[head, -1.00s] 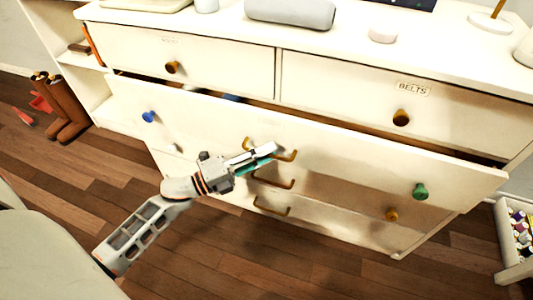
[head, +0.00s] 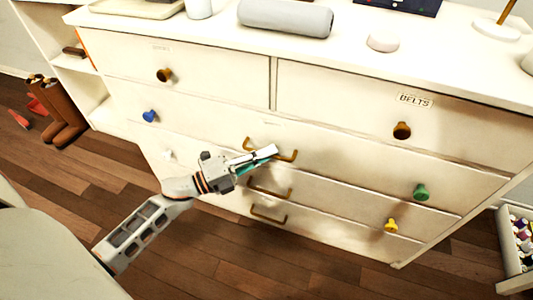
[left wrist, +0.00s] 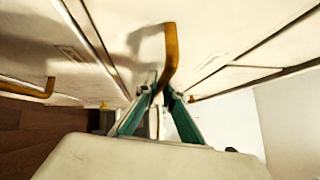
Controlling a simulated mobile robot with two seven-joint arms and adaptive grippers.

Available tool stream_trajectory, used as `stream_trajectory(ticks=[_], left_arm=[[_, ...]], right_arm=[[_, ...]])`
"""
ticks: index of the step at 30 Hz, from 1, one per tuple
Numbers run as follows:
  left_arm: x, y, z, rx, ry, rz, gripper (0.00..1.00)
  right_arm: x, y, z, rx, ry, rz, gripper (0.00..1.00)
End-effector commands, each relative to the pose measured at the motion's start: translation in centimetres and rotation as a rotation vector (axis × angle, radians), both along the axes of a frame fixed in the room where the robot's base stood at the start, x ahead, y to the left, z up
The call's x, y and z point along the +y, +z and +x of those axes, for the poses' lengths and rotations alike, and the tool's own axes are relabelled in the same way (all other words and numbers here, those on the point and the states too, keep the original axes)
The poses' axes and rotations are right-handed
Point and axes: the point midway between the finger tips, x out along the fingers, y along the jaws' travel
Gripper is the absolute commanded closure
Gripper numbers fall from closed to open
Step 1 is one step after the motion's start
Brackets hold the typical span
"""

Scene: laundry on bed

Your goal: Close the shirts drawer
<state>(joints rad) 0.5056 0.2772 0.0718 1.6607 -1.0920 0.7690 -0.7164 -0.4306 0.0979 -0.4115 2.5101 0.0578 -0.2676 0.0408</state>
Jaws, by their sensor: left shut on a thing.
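The wide cream drawer (head: 340,155) in the second row sits flush, or nearly so, with the dresser front, with only a thin seam above it. It has a blue knob (head: 150,116) at left, a green knob (head: 421,192) at right and a brass handle (head: 290,156) in the middle. I cannot read its label. My left gripper (head: 270,151) is shut on this handle. The left wrist view shows the handle (left wrist: 171,55) running down between the gripper's teal fingers (left wrist: 158,97). My right gripper is not in view.
Two smaller drawers sit above, the right one labelled BELTS (head: 415,99). Lower drawers with brass handles (head: 270,191) sit below. A grey cylinder (head: 285,16) lies on the dresser top. Brown boots (head: 62,115) stand at left. An open box (head: 515,245) stands at right.

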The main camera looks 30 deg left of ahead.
Motion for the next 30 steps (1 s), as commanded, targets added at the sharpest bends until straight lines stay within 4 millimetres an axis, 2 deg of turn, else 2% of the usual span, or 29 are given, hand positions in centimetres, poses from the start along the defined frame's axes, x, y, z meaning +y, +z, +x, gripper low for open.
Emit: stream_trajectory(ticks=[8,11,23,26,30], left_arm=[[0.3,0.1,0.4,-0.002,0.014,0.009,1.0],[0.3,0.1,0.4,-0.003,0.014,0.01,0.75],[0.4,-0.2,-0.1,0.001,0.009,0.008,0.75],[0.9,-0.4,-1.0,0.003,0.009,0.008,0.75],[2.3,-0.8,-3.2,0.005,0.009,0.007,0.75]], right_arm=[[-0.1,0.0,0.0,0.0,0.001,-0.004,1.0],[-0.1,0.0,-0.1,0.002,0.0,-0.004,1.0],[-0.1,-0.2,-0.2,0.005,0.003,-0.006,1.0],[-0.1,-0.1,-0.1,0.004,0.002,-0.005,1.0],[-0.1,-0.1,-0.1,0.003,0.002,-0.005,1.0]])
